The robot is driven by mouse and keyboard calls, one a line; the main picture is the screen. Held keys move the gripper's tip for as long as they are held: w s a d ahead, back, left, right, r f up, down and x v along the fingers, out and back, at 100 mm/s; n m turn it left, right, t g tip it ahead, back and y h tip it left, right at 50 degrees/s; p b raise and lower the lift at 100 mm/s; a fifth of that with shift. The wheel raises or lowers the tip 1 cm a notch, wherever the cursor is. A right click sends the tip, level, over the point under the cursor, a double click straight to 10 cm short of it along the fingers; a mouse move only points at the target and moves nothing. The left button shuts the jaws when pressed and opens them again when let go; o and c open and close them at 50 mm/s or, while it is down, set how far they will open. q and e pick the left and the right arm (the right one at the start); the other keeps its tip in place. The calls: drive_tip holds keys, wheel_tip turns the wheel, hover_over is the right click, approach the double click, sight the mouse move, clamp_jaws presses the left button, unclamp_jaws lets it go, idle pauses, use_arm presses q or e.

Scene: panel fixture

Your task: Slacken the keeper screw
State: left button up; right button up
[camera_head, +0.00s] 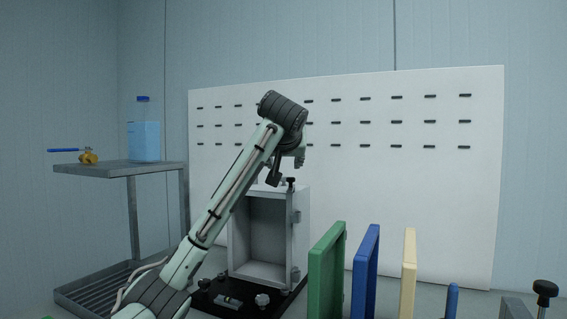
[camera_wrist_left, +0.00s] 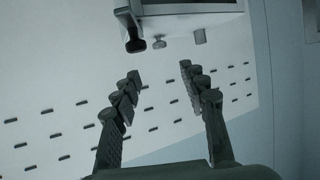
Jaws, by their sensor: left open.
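A grey open-fronted box (camera_head: 262,272) stands on a black base. A black-headed knob (camera_head: 291,183) stands on its top at the right front corner; it may be the keeper screw, but I cannot tell for sure. In the left wrist view the box (camera_wrist_left: 190,8) is at the top edge, with the black knob (camera_wrist_left: 135,44), a small grey knob (camera_wrist_left: 158,42) and a grey cylinder (camera_wrist_left: 200,37) projecting from it. My left gripper (camera_wrist_left: 160,72) is open and empty, apart from the knobs. In the head view the gripper (camera_head: 276,174) is just above the box, partly hidden by its own wrist.
Green (camera_head: 327,270), blue (camera_head: 366,272) and cream (camera_head: 409,262) upright panels stand right of the box. A grey shelf (camera_head: 110,170) at left bears a blue bottle (camera_head: 144,140) and a brass valve with blue handle (camera_head: 88,157). A slotted white board (camera_head: 400,190) stands behind.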

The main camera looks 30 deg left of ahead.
sight(280, 187)
drive_tip(key=w+a+r+b, duration=0.1)
drive_tip(key=w+r, duration=0.2)
drive_tip(key=r, duration=0.2)
use_arm(q)
drive_tip(key=w+a+f+m+h, duration=0.1)
drive_tip(key=w+a+h, duration=0.1)
drive_tip(key=w, duration=0.1)
drive_tip(key=w+a+f+m+t+h, duration=0.1)
drive_tip(key=w+a+f+m+h, duration=0.1)
drive_tip(key=w, duration=0.1)
drive_tip(key=w+a+f+m+h+p, duration=0.1)
drive_tip(key=w+a+m, duration=0.1)
drive_tip(key=w, duration=0.1)
drive_tip(key=shift+w+a+f+t+h, duration=0.1)
drive_tip(key=shift+w+f+t+h, duration=0.2)
drive_tip(key=shift+t+h, duration=0.1)
use_arm(e)
drive_tip(key=s+f, duration=0.2)
drive_tip(key=f, duration=0.1)
drive_tip(key=s+d+f, duration=0.1)
drive_tip(key=f, duration=0.1)
use_arm(q)
drive_tip(key=shift+s, duration=0.1)
drive_tip(key=shift+c, duration=0.6)
clamp_jaws()
